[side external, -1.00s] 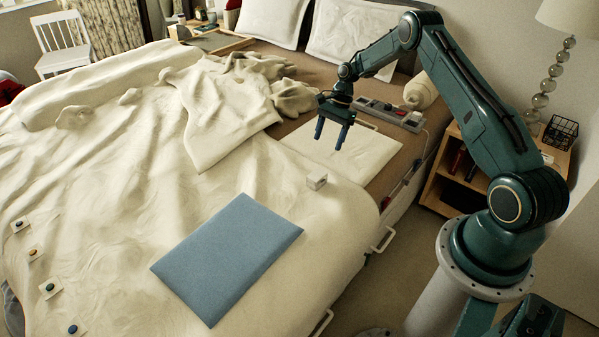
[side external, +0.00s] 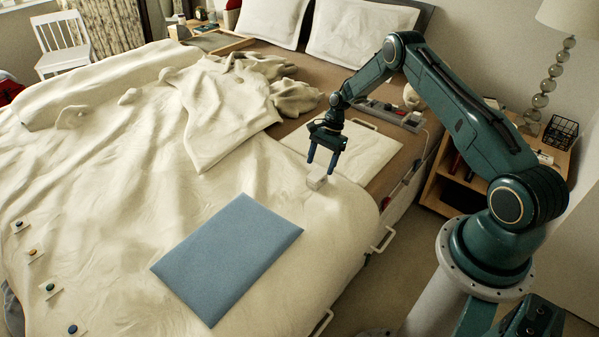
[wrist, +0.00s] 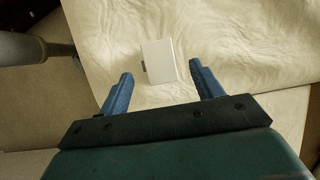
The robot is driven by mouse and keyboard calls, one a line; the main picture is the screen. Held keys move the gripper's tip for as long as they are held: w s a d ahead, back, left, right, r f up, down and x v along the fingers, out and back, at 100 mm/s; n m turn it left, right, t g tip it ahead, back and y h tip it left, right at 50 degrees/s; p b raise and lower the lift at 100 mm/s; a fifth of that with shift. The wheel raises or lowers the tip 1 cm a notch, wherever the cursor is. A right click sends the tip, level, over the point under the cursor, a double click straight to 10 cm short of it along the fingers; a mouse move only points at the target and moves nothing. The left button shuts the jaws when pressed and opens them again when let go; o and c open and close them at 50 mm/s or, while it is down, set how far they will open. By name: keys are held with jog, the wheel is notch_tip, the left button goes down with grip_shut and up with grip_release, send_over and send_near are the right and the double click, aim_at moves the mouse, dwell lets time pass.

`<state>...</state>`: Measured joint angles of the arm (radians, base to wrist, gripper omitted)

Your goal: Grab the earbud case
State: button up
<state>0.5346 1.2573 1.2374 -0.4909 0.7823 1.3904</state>
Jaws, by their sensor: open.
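The earbud case (side external: 316,182) is a small white box lying on the cream bedding near the bed's right edge. In the wrist view the white case (wrist: 159,61) lies ahead of the fingertips, roughly centred between their lines, with a small grey patch at its left side. My gripper (side external: 322,168) points down just above the case, its fingers near it in the side view. In the wrist view my gripper (wrist: 157,70) has its two blue fingers apart with nothing between them. Whether a finger touches the case cannot be told.
A blue flat pad (side external: 228,258) lies on the bed in front of the case. A long grey tray with small items (side external: 392,114) lies behind my gripper. A wooden nightstand (side external: 470,185) stands to the right. The bedding around the case is clear.

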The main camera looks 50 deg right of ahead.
aim_at(317, 174)
jog(key=shift+f, duration=0.1)
jog(key=shift+x, duration=2.55)
jog(key=shift+s, duration=0.1)
jog(key=c, duration=0.9)
